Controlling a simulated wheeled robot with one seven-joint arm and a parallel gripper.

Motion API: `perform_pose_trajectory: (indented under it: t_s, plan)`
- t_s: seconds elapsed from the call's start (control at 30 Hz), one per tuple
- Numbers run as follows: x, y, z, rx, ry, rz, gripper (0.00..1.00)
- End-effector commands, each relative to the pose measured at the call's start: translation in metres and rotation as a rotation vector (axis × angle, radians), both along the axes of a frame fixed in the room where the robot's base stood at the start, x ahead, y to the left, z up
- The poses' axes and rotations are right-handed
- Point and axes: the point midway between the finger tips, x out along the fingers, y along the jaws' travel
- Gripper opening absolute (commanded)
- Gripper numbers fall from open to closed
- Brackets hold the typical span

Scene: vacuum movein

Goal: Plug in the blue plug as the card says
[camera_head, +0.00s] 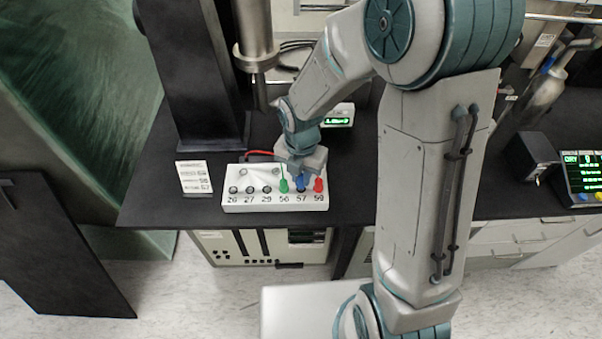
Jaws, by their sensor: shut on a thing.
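A white socket box (245,207) stands at the bench's front edge with numbered sockets 26, 27, 29, 56, 57 and 59. The blue plug (301,186) is upright at socket 57; I cannot tell if it is fully seated. My gripper (301,175) is shut on its top from above and hides part of it. A green plug (283,186) stands at socket 56 and a red plug (319,185) at 59. The white card (193,178) stands left of the box; its small lines seem to end in 59, 56 and 57, the words unreadable.
A dark post (203,75) rises behind the card, and a metal cylinder (256,45) hangs behind the box. A red cable (259,153) runs behind the box. A small green-lit display (339,119) sits behind my gripper. Bench (150,200) is clear left of the card.

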Motion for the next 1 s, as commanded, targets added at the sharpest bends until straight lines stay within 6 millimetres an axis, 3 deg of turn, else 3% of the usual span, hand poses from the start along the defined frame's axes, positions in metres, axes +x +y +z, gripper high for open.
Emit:
perform_pose_trajectory:
  t_s: [1.0]
  plan:
    - [0.000, 0.000, -0.016, 0.000, 0.000, 0.000, 0.00]
